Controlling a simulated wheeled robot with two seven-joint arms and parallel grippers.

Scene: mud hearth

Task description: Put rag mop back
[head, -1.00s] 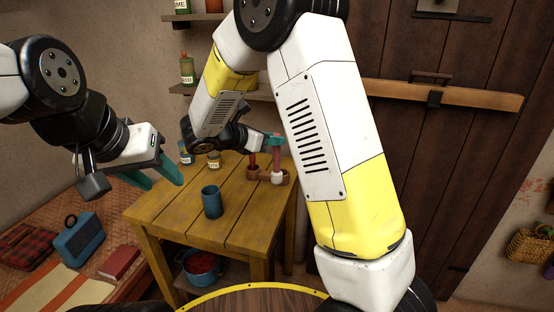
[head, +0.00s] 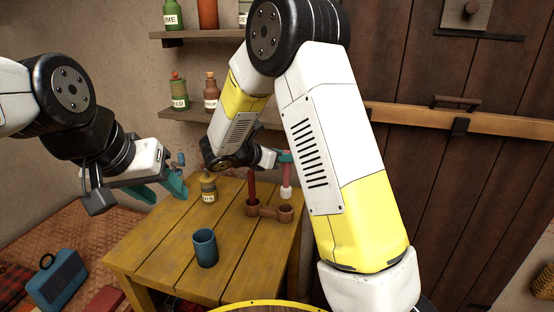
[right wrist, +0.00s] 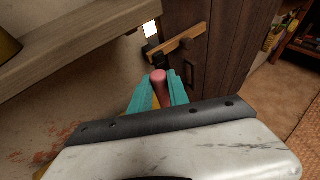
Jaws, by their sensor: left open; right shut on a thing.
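The rag mop has a pink-red handle (head: 286,172) and a white head (head: 286,192). My right gripper (head: 285,157) is shut on the upper handle and holds the mop upright. The white head appears just above the right cup of a brown two-cup holder (head: 269,211) on the table. In the right wrist view the handle's round end (right wrist: 158,76) shows between the teal fingers; the head is hidden there. A darker red stick (head: 251,185) stands in the holder's left cup.
The yellow wooden table (head: 150,238) also bears a blue cup (head: 205,248) and a labelled jar (head: 208,189). Shelves with bottles hang behind (head: 190,112). A dark plank door (head: 440,180) stands right. The table's front right is clear.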

